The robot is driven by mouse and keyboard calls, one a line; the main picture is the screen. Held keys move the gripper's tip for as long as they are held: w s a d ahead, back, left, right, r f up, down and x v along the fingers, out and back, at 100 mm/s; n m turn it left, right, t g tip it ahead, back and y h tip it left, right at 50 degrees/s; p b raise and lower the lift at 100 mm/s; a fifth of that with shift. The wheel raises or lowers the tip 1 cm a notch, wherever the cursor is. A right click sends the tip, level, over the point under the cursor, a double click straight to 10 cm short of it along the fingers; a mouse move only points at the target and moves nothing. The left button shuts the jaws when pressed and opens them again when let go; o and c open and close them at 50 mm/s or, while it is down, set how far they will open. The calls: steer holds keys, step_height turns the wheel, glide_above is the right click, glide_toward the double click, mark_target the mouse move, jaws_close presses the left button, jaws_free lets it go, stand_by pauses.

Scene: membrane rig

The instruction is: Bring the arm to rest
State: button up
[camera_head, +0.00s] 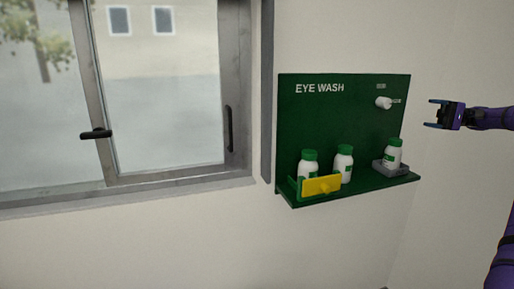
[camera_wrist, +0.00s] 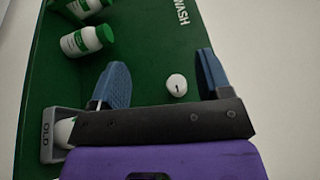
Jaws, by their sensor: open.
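My gripper (camera_head: 432,113) is at the right in the head view, held in the air to the right of the green eye wash board (camera_head: 345,115). Its jaws are apart and nothing is between them. In the wrist view my gripper (camera_wrist: 160,82) shows two blue fingers spread wide, with the board behind them. My purple arm reaches in from the right edge of the head view.
The board's shelf carries white bottles with green caps: one (camera_head: 308,172) behind a yellow panel (camera_head: 321,186), one (camera_head: 343,164) mid-shelf, one (camera_head: 394,154) in a grey tray (camera_head: 379,167). A white knob (camera_head: 383,102) protrudes near my gripper. A window (camera_head: 160,90) is left.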

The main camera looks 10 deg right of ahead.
steer(key=w+a+r+g+h, duration=0.2)
steer(key=a, duration=0.7)
steer(key=w+a+r+g+h, duration=0.1)
steer(key=w+a+r+h, duration=0.15)
steer(key=a, duration=0.65)
steer(key=s+a+g+h, duration=0.1)
steer(key=s+a+h, duration=0.2)
steer(key=a, duration=0.7)
steer(key=s+a+g+h, duration=0.1)
steer(key=s+a+h, duration=0.15)
steer(key=a, duration=0.75)
steer(key=s+a+n+t+h, duration=0.15)
steer(key=s+a+h, duration=0.55)
steer(key=s, duration=1)
steer(key=s+a+f+n+t, duration=0.1)
steer(key=s+f, duration=0.2)
steer(key=s, duration=0.5)
steer(key=s+a+f+n+t+h, duration=0.1)
steer(key=s+f+n+t, duration=0.1)
steer(key=s, duration=0.6)
steer(key=shift+f, duration=0.7)
steer(key=shift+t, duration=0.25)
